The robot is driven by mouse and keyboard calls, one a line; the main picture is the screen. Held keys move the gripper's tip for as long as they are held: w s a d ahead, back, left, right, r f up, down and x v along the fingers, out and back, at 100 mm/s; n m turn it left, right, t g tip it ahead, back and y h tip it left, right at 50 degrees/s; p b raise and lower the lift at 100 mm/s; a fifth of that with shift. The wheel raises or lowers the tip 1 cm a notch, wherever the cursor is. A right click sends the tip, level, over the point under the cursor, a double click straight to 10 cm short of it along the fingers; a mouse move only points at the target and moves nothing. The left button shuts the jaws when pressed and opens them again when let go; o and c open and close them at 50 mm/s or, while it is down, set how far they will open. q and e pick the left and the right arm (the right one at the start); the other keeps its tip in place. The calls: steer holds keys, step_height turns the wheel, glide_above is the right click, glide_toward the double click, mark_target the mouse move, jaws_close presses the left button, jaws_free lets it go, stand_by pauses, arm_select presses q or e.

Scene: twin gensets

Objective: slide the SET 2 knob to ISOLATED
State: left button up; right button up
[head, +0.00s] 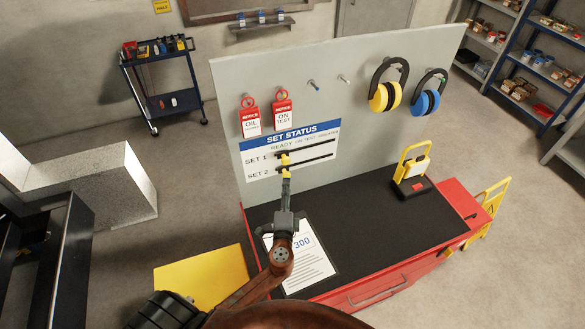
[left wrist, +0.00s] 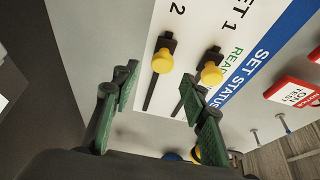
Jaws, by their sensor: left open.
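The SET STATUS board (head: 310,165) has two horizontal black slots, each with a yellow knob. In the left wrist view the SET 2 knob (left wrist: 162,61) sits near the READY end of its slot, like the SET 1 knob (left wrist: 212,74) beside it. In the head view the SET 1 knob (head: 284,159) shows, while the SET 2 knob is largely hidden by my gripper. My left gripper (head: 286,181) is in front of the board at the SET 2 row. Its open fingers (left wrist: 159,82) lie either side of the SET 2 slot, with the knob apparently beyond the tips.
Red NOTICE tags (head: 282,110), hooks and ear defenders (head: 386,92) hang on the grey panel. On the black bench top (head: 370,245) lie a paper sheet (head: 304,262) and a yellow-handled device (head: 411,170). The air right of my gripper along the board looks clear.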

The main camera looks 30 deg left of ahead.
mark_target(286, 176)
arm_select(q)
steer(key=p+x, duration=0.1)
steer(key=x, duration=0.5)
steer(key=shift+a+r, duration=0.15)
steer(key=shift+a, duration=0.05)
steer(key=shift+w+a, duration=0.15)
steer(key=shift+w, duration=0.1)
steer(key=c, duration=0.7)
jaws_close()
arm_select(e)
steer(key=s, duration=0.1)
steer(key=s+r, duration=0.1)
steer(key=s, duration=0.1)
steer(key=shift+d+r, duration=0.1)
steer(key=shift+d, duration=0.1)
steer(key=shift+d, duration=0.1)
